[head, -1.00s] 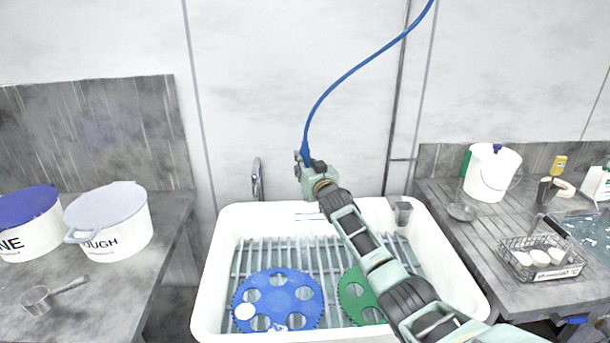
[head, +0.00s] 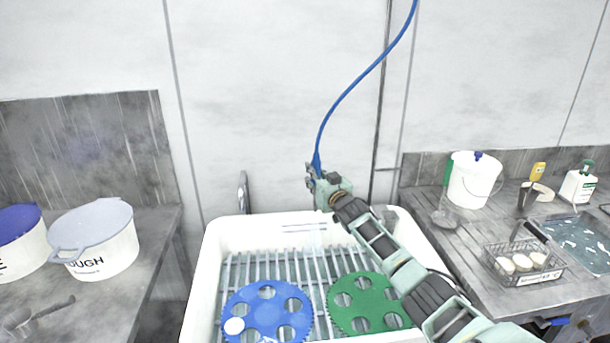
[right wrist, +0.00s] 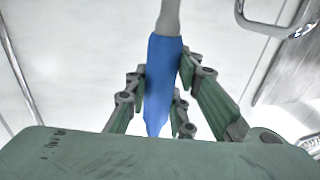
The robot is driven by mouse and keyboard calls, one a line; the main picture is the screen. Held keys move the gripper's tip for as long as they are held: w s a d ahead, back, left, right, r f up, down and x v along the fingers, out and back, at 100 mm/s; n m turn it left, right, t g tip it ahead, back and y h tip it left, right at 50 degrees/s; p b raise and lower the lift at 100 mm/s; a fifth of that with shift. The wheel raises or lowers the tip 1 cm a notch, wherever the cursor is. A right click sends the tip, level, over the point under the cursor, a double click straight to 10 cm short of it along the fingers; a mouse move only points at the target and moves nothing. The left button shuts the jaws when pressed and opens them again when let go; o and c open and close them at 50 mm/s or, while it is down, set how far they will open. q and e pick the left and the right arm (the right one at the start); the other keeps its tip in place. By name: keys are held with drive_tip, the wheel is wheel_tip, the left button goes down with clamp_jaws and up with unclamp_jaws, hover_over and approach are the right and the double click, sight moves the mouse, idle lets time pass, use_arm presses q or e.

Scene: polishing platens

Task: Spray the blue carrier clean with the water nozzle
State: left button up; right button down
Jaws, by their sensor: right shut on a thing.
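The blue carrier (head: 266,311), a toothed disc with round holes, lies on the slatted rack (head: 300,262) in the white sink (head: 212,275). A white round spot shows on its left part, and its lower edge is cut off by the frame. My right gripper (head: 315,178) is above the back of the sink, shut on the blue water nozzle (head: 317,162). The right wrist view shows the nozzle (right wrist: 163,80) between the fingers (right wrist: 157,95). Faint pale streaks show below the gripper, behind the carrier; I cannot tell whether they are water. My left gripper is not in view.
A green carrier (head: 342,317) lies right of the blue one. A blue hose (head: 362,78) rises from the nozzle. A tap (head: 243,192) stands behind the sink. Tubs (head: 105,245) stand on the left counter; a white bucket (head: 470,185) and a wire basket (head: 522,275) stand on the right.

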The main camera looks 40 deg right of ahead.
drive_tip(key=s+d+b, duration=0.5)
drive_tip(key=s+d, duration=0.2)
drive_tip(key=d, duration=0.4)
drive_tip(key=s+d+b, duration=0.5)
drive_tip(key=s+d, duration=0.2)
drive_tip(key=d, duration=0.5)
idle(1.2)
drive_tip(key=shift+s, duration=0.1)
drive_tip(key=shift+r+p, duration=0.1)
drive_tip(key=shift+p, duration=0.25)
